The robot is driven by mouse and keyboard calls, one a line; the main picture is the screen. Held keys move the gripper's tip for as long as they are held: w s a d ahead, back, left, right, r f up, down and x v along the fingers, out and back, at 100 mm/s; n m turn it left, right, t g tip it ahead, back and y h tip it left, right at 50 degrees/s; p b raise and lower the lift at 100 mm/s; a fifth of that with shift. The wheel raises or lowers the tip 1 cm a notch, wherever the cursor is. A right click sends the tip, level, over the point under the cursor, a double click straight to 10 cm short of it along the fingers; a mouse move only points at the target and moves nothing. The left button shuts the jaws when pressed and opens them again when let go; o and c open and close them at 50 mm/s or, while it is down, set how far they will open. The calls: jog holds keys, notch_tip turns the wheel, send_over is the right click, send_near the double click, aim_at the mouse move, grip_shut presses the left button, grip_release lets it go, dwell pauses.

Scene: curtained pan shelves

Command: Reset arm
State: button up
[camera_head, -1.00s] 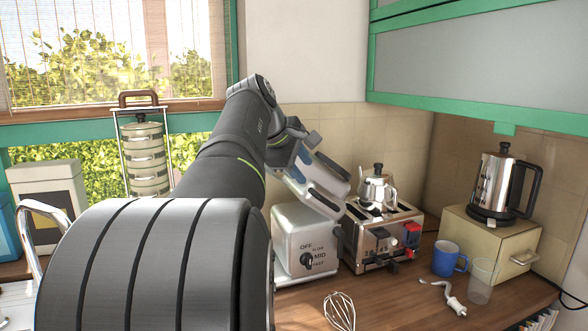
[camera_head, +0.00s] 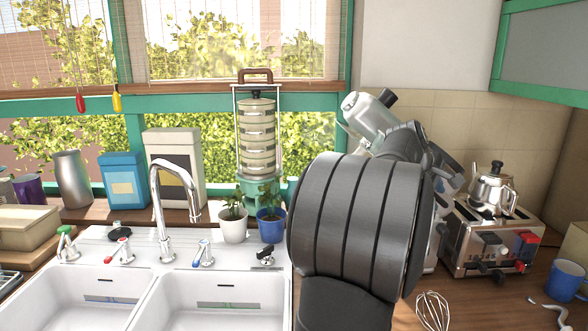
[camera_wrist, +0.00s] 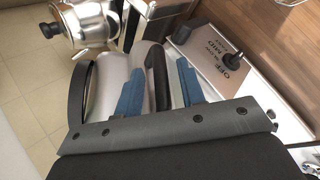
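My gripper shows in the wrist view (camera_wrist: 159,68). A black handle (camera_wrist: 156,75) on a pale silver body lies in view between the fingers. I see no finger closed on it, and whether they touch cannot be told. In the head view my dark arm covers most of the gripper, to the left of the toaster.
A toaster (camera_head: 477,245) with a kettle (camera_head: 492,190) on it stands at right. A faucet (camera_head: 160,210), sink (camera_head: 75,300) and potted plants (camera_head: 233,227) are left of my arm. A dial panel (camera_wrist: 240,68) is close by.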

jog(key=shift+w+d+f, duration=0.25)
jog(key=shift+d+f, duration=0.15)
jog(key=shift+f, duration=0.15)
jog(key=v, duration=1.8)
jog(key=x, duration=1.7)
jog(key=shift+d+f, duration=0.15)
jog(key=shift+f, duration=0.05)
jog(key=shift+w+f, duration=0.2)
jog(key=shift+f, duration=0.1)
jog(key=shift+a+h, duration=0.3)
jog(key=shift+h, duration=0.4)
jog(key=shift+f, duration=0.1)
